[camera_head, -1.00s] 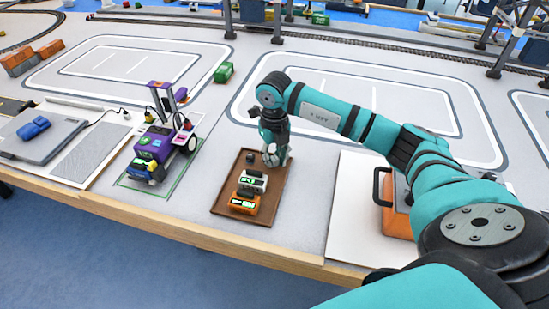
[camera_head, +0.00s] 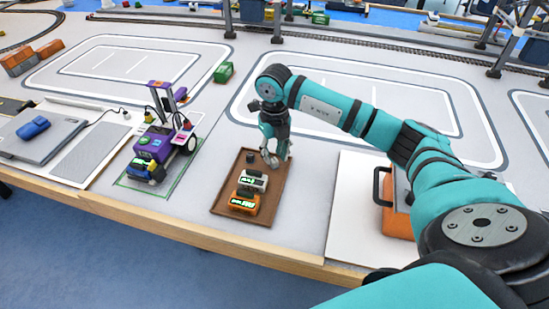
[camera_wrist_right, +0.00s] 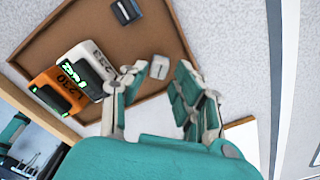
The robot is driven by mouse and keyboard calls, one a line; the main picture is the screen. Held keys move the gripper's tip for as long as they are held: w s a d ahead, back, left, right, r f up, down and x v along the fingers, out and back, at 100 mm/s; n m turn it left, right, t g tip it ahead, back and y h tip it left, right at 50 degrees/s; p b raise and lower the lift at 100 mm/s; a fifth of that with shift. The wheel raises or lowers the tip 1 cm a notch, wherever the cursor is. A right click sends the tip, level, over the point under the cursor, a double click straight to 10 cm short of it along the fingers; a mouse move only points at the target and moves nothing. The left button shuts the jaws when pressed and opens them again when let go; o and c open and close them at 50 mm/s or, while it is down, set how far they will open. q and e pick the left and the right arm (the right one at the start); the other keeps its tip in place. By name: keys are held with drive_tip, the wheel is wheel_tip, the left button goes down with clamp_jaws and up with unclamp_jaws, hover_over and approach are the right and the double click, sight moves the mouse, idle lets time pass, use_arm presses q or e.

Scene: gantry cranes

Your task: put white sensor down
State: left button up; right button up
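A small white block (camera_wrist_right: 160,67), which looks like the white sensor, sits on the brown tray (camera_wrist_right: 60,35). It lies between the fingertips of my right gripper (camera_wrist_right: 160,75), with a visible gap on each side. The right gripper is open; in the head view it (camera_head: 276,160) points down over the tray's far right part. A white device with a dark top (camera_head: 253,180) and an orange device (camera_head: 244,202) stand on the tray, left of the gripper in the wrist view. A small black block (camera_wrist_right: 125,10) is also on the tray. My left gripper is not in view.
A purple wheeled robot (camera_head: 155,150) stands left of the tray. A white board (camera_head: 345,215) with an orange case (camera_head: 398,222) lies to the right, under my arm. The table's wooden front edge (camera_head: 200,234) is close to the tray. Marked grey mats behind are mostly clear.

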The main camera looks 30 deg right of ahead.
sight(274, 160)
wheel_tip(274, 160, up, 10)
idle(0.3)
idle(0.4)
